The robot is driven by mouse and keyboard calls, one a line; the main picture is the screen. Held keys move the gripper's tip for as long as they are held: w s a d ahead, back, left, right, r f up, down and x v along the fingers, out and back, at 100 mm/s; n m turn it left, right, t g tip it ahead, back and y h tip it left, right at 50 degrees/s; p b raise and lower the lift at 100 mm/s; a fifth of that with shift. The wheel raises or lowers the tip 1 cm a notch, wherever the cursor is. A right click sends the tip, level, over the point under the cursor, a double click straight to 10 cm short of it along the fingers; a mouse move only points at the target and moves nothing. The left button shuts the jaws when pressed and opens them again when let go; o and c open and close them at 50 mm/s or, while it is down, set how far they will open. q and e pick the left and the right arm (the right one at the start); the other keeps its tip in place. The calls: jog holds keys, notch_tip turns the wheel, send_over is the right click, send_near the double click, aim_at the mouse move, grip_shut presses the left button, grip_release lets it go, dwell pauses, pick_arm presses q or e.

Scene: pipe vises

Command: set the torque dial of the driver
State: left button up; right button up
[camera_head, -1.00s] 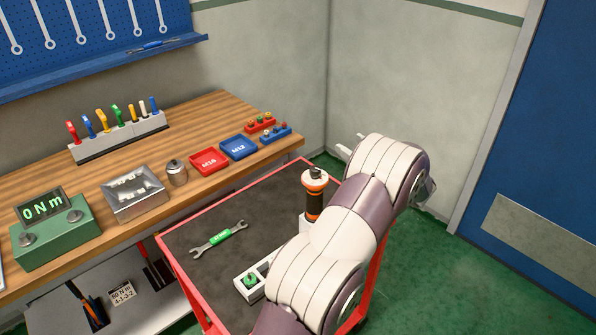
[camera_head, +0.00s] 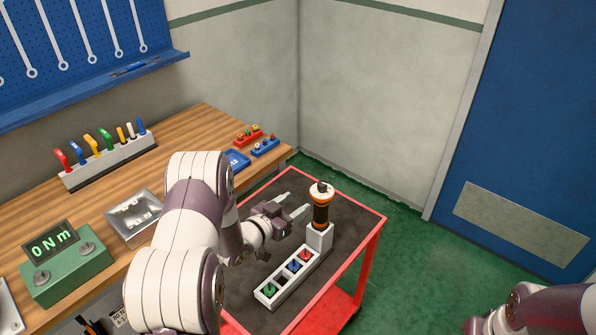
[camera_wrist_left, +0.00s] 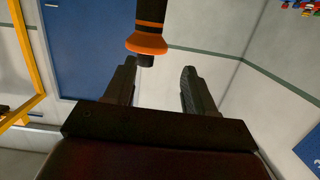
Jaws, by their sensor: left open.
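The driver (camera_head: 321,208) stands upright in a pale block at the far end of the socket holder (camera_head: 270,296) on the cart. It has a black grip, orange bands, and a pale top with a dark knob. My left gripper (camera_head: 293,203) is open just left of the driver, with its fingers beside it and nothing between them. In the left wrist view the driver's black grip and orange collar (camera_wrist_left: 146,42) show beyond the open left gripper (camera_wrist_left: 157,85). Dial markings are too small to read.
The holder carries green, blue and red pieces. The red-rimmed cart (camera_head: 371,232) has a dark mat, partly hidden by my left arm. The wooden bench (camera_head: 205,125) at left holds a green meter (camera_head: 60,262) reading 0 Nm. Open floor lies right of the cart.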

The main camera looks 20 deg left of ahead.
aim_at(319, 187)
pick_arm(q)
jog(key=w+d+h+p, duration=0.1)
jog(key=w, duration=0.1)
jog(key=w+d+r+p, duration=0.1)
jog(key=w+d+p, duration=0.1)
jog(key=w, duration=0.1)
jog(key=w+d+t+h+p, duration=0.1)
jog(key=w, duration=0.1)
jog(key=shift+w+d+r+m+h, duration=0.3)
jog(key=shift+w+d+r+m, duration=0.05)
jog(key=shift+m, duration=0.05)
jog(key=shift+w+d, duration=0.1)
jog(key=shift+w, duration=0.15)
jog(key=shift+w+d+f, duration=0.1)
jog(key=shift+w+d, duration=0.1)
jog(key=shift+w, duration=0.15)
pick_arm(e)
jog(key=shift+a+r, duration=0.15)
jog(key=shift+r, duration=0.8)
jog(key=shift+a+r, duration=0.2)
jog(key=shift+r, duration=0.7)
jog(key=shift+a+r, duration=0.15)
jog(key=shift+r, duration=0.8)
pick_arm(q)
jog(key=shift+a, duration=0.1)
jog(key=c, duration=1)
jog(key=shift+o, duration=0.2)
pick_arm(e)
jog(key=shift+s, duration=0.1)
jog(key=shift+f, duration=0.15)
